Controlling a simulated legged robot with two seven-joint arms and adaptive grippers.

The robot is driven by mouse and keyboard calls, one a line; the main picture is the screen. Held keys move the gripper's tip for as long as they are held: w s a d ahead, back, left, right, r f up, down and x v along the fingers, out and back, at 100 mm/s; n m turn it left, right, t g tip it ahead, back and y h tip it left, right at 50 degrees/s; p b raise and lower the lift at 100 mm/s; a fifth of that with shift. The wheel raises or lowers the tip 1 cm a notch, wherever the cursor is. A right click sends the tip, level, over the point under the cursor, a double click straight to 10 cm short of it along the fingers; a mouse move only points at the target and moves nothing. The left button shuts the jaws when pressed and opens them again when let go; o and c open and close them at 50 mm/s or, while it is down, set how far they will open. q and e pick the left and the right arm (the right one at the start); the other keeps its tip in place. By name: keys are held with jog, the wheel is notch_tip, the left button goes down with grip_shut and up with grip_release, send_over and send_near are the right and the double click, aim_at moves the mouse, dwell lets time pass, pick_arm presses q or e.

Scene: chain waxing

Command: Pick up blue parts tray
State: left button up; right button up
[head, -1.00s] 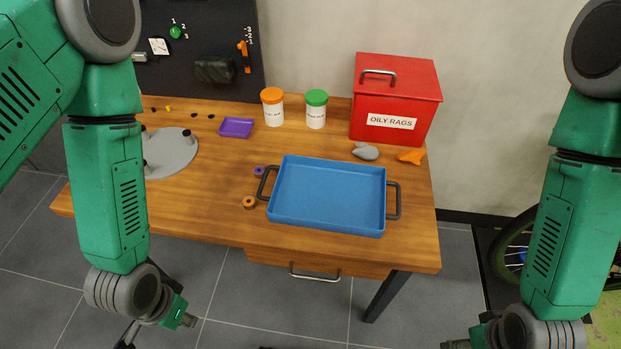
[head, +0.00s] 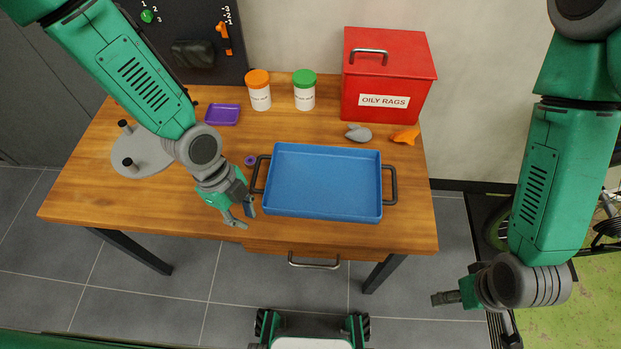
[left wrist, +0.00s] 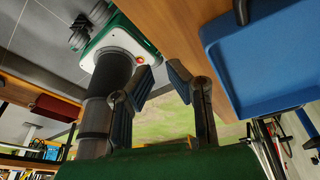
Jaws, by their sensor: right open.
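The blue parts tray (head: 322,180) lies flat on the wooden table in the head view, with a black handle at its left and right ends. It is empty. Part of it also shows at the upper right of the left wrist view (left wrist: 262,62). My left gripper (head: 244,214) is open and empty, just left of the tray's left handle (head: 260,174) and near the table's front edge. Its spread fingers show in the left wrist view (left wrist: 163,80). My right gripper (head: 442,298) is open and empty, off the table to the right and well away from the tray's right handle (head: 391,185).
A red oily-rags bin (head: 388,75), orange-lidded jar (head: 258,90) and green-lidded jar (head: 304,90) stand behind the tray. A grey piece (head: 358,133) and an orange piece (head: 406,136) lie near its back right. A purple tray (head: 222,114) and grey round plate (head: 143,155) are left.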

pick_arm(q)
jog(key=w+r+m+y, duration=0.1)
jog(key=w+r+m, duration=0.4)
jog(key=w+m, duration=0.3)
notch_tip(320, 180, up, 4)
jog(key=m+t+y, duration=0.2)
jog(key=m, duration=0.3)
send_over(261, 180)
notch_tip(261, 180, down, 14)
jog(key=shift+s+a+r+b, duration=0.1)
jog(key=shift+r+b, duration=0.15)
jog(key=shift+b, duration=0.05)
grip_shut()
jog(key=shift+r, duration=0.2)
